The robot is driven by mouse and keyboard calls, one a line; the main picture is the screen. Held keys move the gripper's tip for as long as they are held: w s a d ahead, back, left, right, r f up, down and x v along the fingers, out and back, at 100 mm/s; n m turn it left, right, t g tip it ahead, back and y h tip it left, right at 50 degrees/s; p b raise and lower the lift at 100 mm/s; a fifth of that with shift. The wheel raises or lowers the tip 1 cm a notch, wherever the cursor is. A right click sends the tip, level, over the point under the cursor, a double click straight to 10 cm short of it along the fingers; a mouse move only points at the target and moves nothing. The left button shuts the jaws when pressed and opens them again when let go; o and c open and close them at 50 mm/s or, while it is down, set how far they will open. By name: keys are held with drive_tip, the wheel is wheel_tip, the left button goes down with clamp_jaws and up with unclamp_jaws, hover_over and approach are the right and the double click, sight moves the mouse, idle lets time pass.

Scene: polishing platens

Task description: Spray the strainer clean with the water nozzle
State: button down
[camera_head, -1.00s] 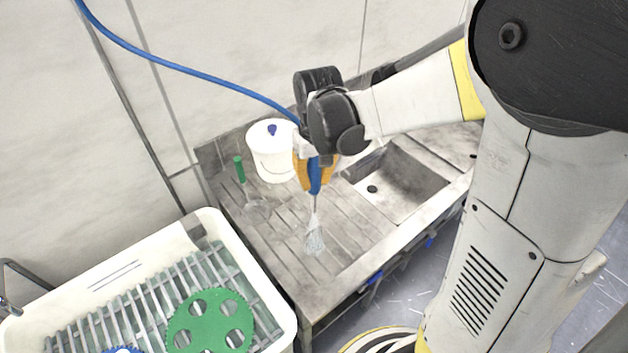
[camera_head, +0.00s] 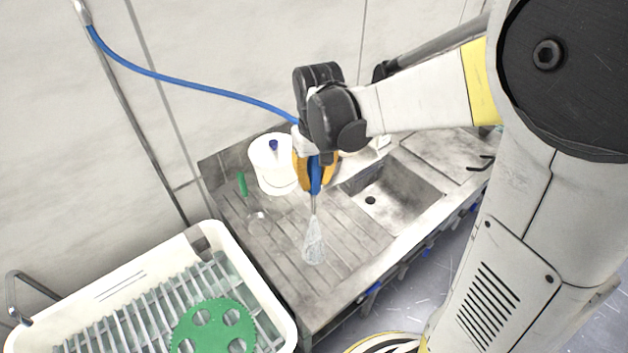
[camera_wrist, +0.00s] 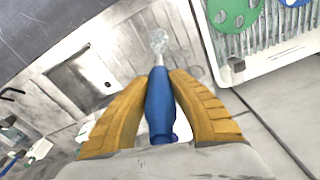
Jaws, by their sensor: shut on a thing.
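The strainer (camera_head: 258,222) with a green handle (camera_head: 241,184) lies on the ribbed drainboard (camera_head: 345,238), near its left side. My gripper (camera_head: 316,178) is shut on the blue water nozzle (camera_head: 316,186), which points down above the drainboard. A white spray (camera_head: 313,245) comes out of the nozzle and lands on the board to the right of the strainer, apart from it. In the wrist view, the orange fingers of my gripper (camera_wrist: 160,95) clasp the blue nozzle (camera_wrist: 159,108). I cannot make out the strainer in that view.
A white bucket (camera_head: 268,170) with a blue knob stands behind the strainer. A sink basin (camera_head: 405,195) is to the right. A white tub (camera_head: 265,300) with a rack and a green disc (camera_head: 212,328) is at the lower left. A blue hose (camera_head: 195,77) runs along the wall.

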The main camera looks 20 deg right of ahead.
drive_tip(key=shift+w+f, duration=0.1)
drive_tip(key=shift+w, duration=0.05)
drive_tip(key=shift+w+a, duration=0.15)
drive_tip(key=shift+w, duration=0.15)
drive_tip(key=w+a, duration=0.4)
drive_tip(key=w, duration=0.8)
drive_tip(key=w+a+b, duration=0.1)
drive_tip(key=w+a, duration=0.2)
drive_tip(key=w, duration=0.8)
drive_tip(key=shift+w+a, duration=0.35)
drive_tip(key=s+a, duration=0.4)
drive_tip(key=a, duration=0.9)
drive_tip(key=s+a+b, duration=0.1)
drive_tip(key=s+a, duration=0.3)
drive_tip(key=a, duration=0.9)
drive_tip(key=shift+s, duration=0.3)
